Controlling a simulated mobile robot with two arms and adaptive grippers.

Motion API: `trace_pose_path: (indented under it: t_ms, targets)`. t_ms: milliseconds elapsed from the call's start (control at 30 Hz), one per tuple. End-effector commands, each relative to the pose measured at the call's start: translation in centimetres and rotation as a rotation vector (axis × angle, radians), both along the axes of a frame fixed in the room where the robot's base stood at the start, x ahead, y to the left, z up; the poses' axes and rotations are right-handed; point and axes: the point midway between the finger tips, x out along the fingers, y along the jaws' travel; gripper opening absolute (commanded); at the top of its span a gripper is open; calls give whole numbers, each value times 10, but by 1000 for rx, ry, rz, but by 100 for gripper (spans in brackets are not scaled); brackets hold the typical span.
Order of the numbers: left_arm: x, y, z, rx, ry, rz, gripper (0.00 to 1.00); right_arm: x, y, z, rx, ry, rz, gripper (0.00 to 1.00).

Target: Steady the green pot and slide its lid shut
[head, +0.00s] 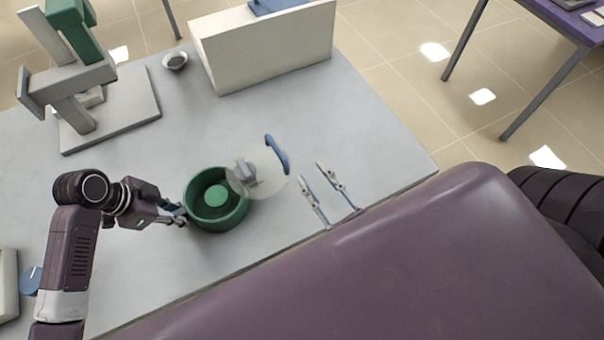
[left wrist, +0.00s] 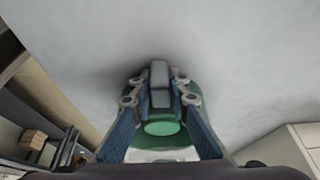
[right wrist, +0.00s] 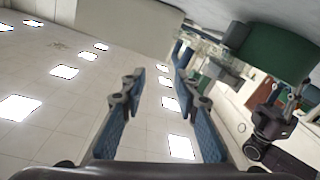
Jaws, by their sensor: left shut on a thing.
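The green pot (head: 203,220) stands on the grey table, with a round green piece visible inside it. Its clear round lid (head: 268,187) sits off to the right, overlapping only the pot's right side, so most of the opening shows. The lid has a blue handle (head: 279,153) and a grey fitting. My left gripper (head: 182,214) is shut on the pot at its left side; the left wrist view shows a grey block (left wrist: 159,82) between the fingers. My right gripper (head: 312,174) is open and empty, right of the lid and apart from its handle. The pot (right wrist: 272,50) also shows in the right wrist view.
A cream box (head: 265,48) stands at the table's back edge. A small bowl (head: 175,61) with dark contents and a grey and green stand (head: 112,122) are at the back left. The table is clear between the lid and the cream box.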

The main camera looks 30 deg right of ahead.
Motion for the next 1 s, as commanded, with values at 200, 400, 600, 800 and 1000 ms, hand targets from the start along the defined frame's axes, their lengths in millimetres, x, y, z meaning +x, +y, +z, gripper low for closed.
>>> trace_pose_path:
  t_ms: [200,400,600,800,1000]
  targets:
    - [1,0,1,-3,-3,1,0,-1,34,-3,131,14,-17,29]
    - [1,0,2,-3,-3,1,0,14,37,-3,139,14,-18,29]
    - [1,0,2,-3,-3,1,0,43,38,-3,137,13,-18,29]
    - [1,0,2,-2,-3,1,0,73,40,-3,135,14,-17,29]
    - [1,0,2,-2,-3,1,0,99,42,-4,135,16,-17,29]
